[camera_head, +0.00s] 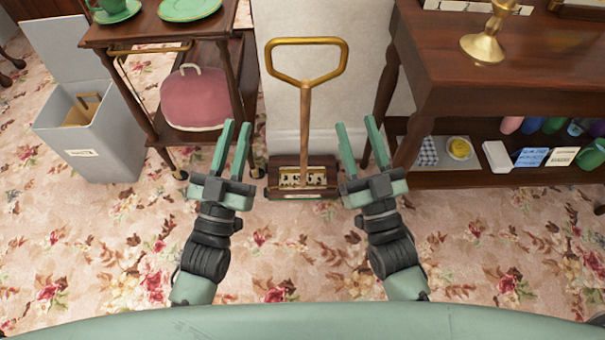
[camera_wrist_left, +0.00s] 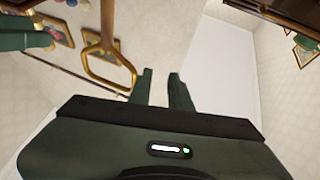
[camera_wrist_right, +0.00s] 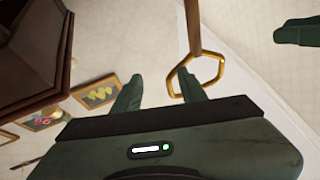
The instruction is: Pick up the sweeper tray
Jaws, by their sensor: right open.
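The sweeper tray (camera_head: 303,184) is a brown wooden box with a pale patterned panel, standing on the carpet against the pale wall. Its wooden shaft (camera_head: 305,125) rises upright to a brass loop handle (camera_head: 307,60). The loop also shows in the left wrist view (camera_wrist_left: 110,82) and the right wrist view (camera_wrist_right: 213,76). My left gripper (camera_head: 237,124) is left of the shaft, open by a narrow gap and empty. My right gripper (camera_head: 356,121) is right of the shaft, open wider and empty. Neither touches the sweeper tray in the head view.
A grey bin (camera_head: 98,135) and a wooden cart (camera_head: 140,38) with a pink cushion-like item (camera_head: 195,100) stand at the left. A dark wooden table (camera_head: 440,60) with a brass stand (camera_head: 485,45) and a stocked lower shelf stands at the right. The flowered carpet in front is clear.

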